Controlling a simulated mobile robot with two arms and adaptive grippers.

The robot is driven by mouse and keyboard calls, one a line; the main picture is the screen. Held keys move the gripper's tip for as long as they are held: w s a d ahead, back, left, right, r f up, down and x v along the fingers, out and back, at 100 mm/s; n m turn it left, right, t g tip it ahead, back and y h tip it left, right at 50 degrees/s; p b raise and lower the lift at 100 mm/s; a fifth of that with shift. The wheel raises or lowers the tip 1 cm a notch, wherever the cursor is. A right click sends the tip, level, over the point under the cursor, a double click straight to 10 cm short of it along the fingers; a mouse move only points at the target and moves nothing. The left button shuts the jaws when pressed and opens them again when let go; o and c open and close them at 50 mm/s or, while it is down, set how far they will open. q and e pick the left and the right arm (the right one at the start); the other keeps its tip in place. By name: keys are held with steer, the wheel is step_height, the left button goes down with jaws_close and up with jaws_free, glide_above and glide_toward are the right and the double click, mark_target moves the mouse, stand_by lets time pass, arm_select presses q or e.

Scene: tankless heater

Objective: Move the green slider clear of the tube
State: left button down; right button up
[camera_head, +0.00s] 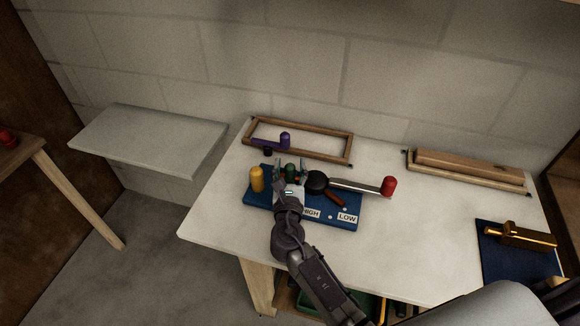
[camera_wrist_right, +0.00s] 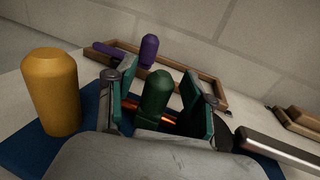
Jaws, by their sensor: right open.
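The green slider (camera_head: 290,169) stands upright on the blue board (camera_head: 345,222), just beyond my right gripper (camera_head: 289,175). In the wrist view, the green slider (camera_wrist_right: 157,92) has a rounded top and sits between the two spread fingers of my right gripper (camera_wrist_right: 160,100). The fingers are open, with gaps showing on both sides of it. My left gripper is out of view.
A yellow knob (camera_head: 257,179) stands left of the gripper. A black round part (camera_head: 317,182) and a metal lever with a red knob (camera_head: 389,186) lie right. A wooden frame with a purple knob (camera_head: 285,139) is behind.

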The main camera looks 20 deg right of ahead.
steer(key=shift+c, duration=1.3)
jaws_close()
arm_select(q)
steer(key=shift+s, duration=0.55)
